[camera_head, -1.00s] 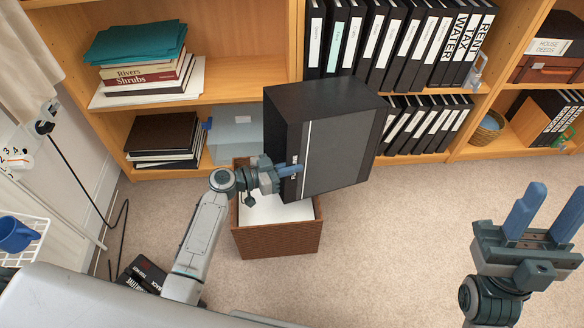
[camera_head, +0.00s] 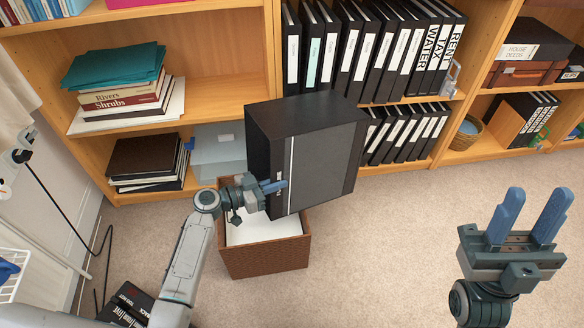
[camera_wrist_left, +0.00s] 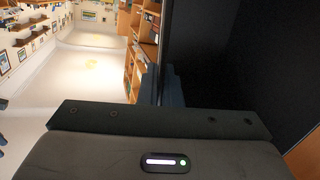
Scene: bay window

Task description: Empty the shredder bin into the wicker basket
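The shredder bin (camera_head: 325,165), a large black box with a grey face, is held tilted above the wicker basket (camera_head: 265,262). My left gripper (camera_head: 275,186) is shut on the bin's left edge. In the left wrist view the bin's dark wall (camera_wrist_left: 205,55) fills the right side. The brown basket stands on the carpet under the bin, with a flat white surface (camera_head: 262,228) inside; I cannot tell whether it is paper or lining. The bin's opening and contents are hidden. My right gripper (camera_head: 530,212) is open and empty at the right.
A wooden bookcase (camera_head: 235,98) with black binders (camera_head: 385,45) and stacked books (camera_head: 120,85) stands close behind the bin. A black box (camera_head: 130,302) and a cable (camera_head: 65,215) lie at the lower left. The carpet (camera_head: 390,250) between basket and right gripper is clear.

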